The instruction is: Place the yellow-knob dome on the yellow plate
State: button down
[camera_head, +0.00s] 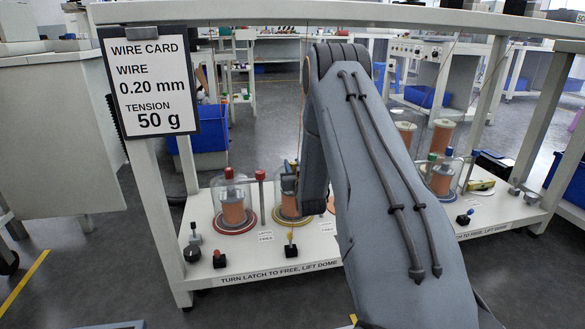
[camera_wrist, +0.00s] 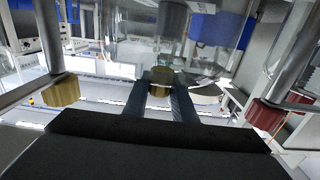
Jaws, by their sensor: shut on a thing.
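My gripper (camera_wrist: 160,90) is shut on the yellow knob (camera_wrist: 160,76) of a clear dome (camera_wrist: 130,45). In the head view my gripper (camera_head: 288,180) is at the yellow plate (camera_head: 284,221), left of my arm, which hides part of this spot. A copper spool (camera_head: 290,203) stands on the yellow plate. The dome's lower edge is hard to make out, so I cannot tell whether it touches the plate.
To the left, a red-knob dome (camera_head: 229,192) covers a spool on a red plate (camera_head: 234,228). A red-topped post (camera_head: 260,178) stands between the plates. A rail with a sign (camera_head: 150,82) runs above.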

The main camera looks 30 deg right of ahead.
jog(key=c, duration=1.5)
grip_release()
jog(key=shift+o, duration=0.2)
jog(key=p+v, duration=0.5)
jog(key=v, duration=0.7)
